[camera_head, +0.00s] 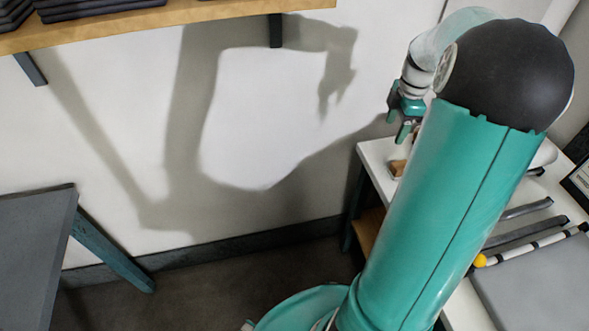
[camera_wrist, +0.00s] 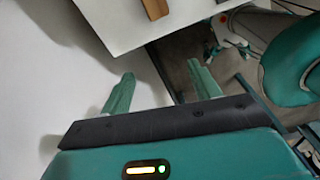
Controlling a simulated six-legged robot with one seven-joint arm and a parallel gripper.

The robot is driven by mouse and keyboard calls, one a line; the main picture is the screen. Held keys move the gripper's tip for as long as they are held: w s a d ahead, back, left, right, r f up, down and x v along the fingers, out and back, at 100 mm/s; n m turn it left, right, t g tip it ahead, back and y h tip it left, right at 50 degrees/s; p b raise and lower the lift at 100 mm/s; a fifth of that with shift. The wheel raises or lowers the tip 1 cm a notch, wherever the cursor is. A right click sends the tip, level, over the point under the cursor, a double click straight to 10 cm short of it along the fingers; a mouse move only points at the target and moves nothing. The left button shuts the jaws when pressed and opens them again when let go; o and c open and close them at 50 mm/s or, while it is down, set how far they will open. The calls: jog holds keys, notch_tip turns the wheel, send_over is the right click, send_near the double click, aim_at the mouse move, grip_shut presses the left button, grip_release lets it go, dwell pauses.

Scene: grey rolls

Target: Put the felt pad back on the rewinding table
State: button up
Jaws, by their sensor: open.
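My gripper (camera_head: 396,129) hangs in the air above the left edge of a white-topped table (camera_head: 376,153), with its fingers apart and nothing between them. In the wrist view my gripper (camera_wrist: 160,82) is open over the gap beside the white tabletop (camera_wrist: 108,22). A small brown block (camera_head: 397,168) lies on that table near its left edge, partly hidden by my arm. It also shows at the top of the wrist view (camera_wrist: 155,9). I cannot identify the felt pad for certain, nor tell which table is the rewinding table.
A grey-topped table (camera_head: 35,240) stands at the left. A wooden wall shelf (camera_head: 160,17) holds dark folded stacks. Grey bars (camera_head: 525,232), a striped rod with a yellow tip (camera_head: 480,260) and a grey slab (camera_head: 540,285) lie on the white table. Open floor lies between the tables.

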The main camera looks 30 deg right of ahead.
jog(key=a+r+m+t+h, duration=0.1)
jog(key=a+r+m, duration=0.3)
jog(key=a, duration=0.7)
jog(key=a+r+m+t+h, duration=0.1)
jog(key=a+r+m, duration=0.1)
jog(key=a+r, duration=0.65)
jog(key=s+a+f+m+t, duration=0.1)
jog(key=s+a+m, duration=0.2)
jog(key=s+a, duration=0.2)
jog(key=s+a+f+m+t+y, duration=0.1)
jog(key=s+a+m, duration=0.3)
jog(key=a, duration=0.7)
jog(key=shift+s+a+t, duration=0.4)
jog(key=shift+s+t, duration=0.2)
jog(key=shift+s, duration=0.1)
